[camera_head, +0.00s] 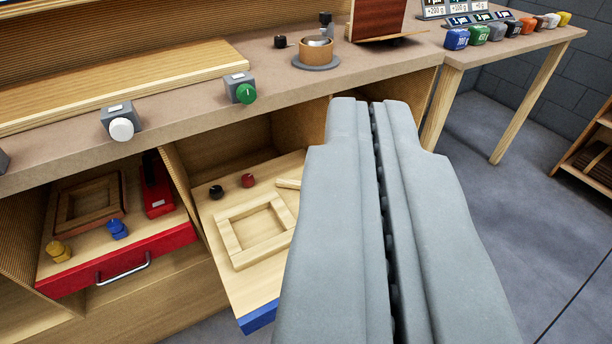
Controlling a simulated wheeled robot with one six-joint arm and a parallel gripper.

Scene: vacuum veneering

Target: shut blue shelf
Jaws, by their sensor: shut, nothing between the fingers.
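The blue shelf (226,257) is a pale wooden pull-out board with a blue front edge (259,317). It sticks out from the bay under the bench, right of the red-fronted shelf. On it lie a light wooden frame (234,243), a black knob (216,192), a dark red knob (248,181) and a small wooden strip. My gripper (368,104) is shut and empty. It fills the middle right of the view and hides the right part of the blue shelf and its front. I cannot tell whether it touches the shelf.
The red-fronted shelf (150,256) with a metal handle is also pulled out at the left. The bench top (190,110) overhangs both shelves. A side table (520,42) with several coloured blocks stands at the right. Open floor (520,190) lies to the right.

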